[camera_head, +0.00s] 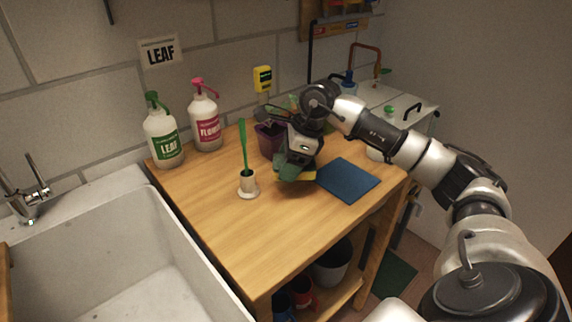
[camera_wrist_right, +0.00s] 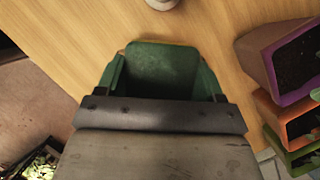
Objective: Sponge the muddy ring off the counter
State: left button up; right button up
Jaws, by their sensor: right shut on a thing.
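My right gripper (camera_head: 296,172) is low over the wooden counter (camera_head: 205,215), left of the blue mat. It is shut on a sponge with a green face, which shows between the fingers in the right wrist view (camera_wrist_right: 160,68). A yellow edge of the sponge (camera_head: 309,177) shows below the gripper in the head view. I cannot tell whether the sponge touches the counter. No muddy ring shows on the bare wood; the gripper and sponge hide the patch under them. My left gripper is not in view.
A blue mat (camera_head: 348,181) lies right of the gripper. A white holder (camera_head: 248,187) with a green-handled tool stands to its left. A purple pot (camera_head: 268,142) is close behind. LEAF (camera_head: 164,140) and pink-labelled (camera_head: 206,120) bottles stand at the back left, beside the sink (camera_head: 110,235). The front counter is clear.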

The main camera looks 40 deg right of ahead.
jog(key=shift+r+p, duration=0.55)
jog(key=shift+r, duration=0.6)
jog(key=shift+f, duration=0.1)
